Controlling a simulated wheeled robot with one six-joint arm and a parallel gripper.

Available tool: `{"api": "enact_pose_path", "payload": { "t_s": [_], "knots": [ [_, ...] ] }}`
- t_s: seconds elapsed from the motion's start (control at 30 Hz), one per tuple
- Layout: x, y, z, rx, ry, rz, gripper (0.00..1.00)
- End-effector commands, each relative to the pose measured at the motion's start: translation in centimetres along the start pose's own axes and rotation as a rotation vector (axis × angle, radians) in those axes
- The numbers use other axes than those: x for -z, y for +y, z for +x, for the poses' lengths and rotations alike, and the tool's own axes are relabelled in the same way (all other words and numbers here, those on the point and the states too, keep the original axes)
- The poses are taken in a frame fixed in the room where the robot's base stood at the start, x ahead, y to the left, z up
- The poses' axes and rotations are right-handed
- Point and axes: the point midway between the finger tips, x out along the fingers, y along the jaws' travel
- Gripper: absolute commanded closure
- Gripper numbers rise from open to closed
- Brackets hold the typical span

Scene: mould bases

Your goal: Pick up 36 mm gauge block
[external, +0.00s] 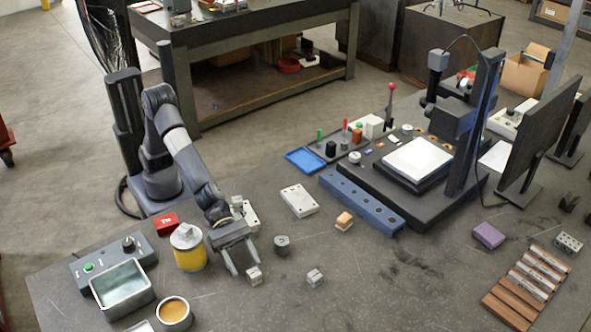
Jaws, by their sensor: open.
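My gripper (244,266) is open, with its two fingers pointing down over the dark bench. A small pale block (254,277) is right at the fingertips, by the right finger; I cannot tell whether they touch. A similar small grey-white block (315,278) sits to the right on the bench, apart from the gripper. Several long metal blocks lie in a wooden rack (513,308) at the right. No size markings are legible, so I cannot tell which block is the 36 mm gauge block.
A grey cylinder (282,245) stands just right of my gripper. A yellow can (188,247) stands close on its left. A blue bar (361,201) fronts the microscope stand. The front middle bench is clear.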

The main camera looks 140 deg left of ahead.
Motion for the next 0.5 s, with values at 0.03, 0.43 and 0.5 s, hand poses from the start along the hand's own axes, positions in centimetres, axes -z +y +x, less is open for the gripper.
{"api": "enact_pose_path", "payload": {
  "t_s": [0.03, 0.43, 0.5],
  "knots": [
    [-0.1, 0.1, 0.2, 0.0, 0.0, 0.0, 0.47],
    [-0.6, 0.8, 4.3, 0.0, 0.0, -0.001, 0.47],
    [-0.5, 0.8, 4.8, 0.0, 0.0, 0.0, 0.47]
  ]
}}
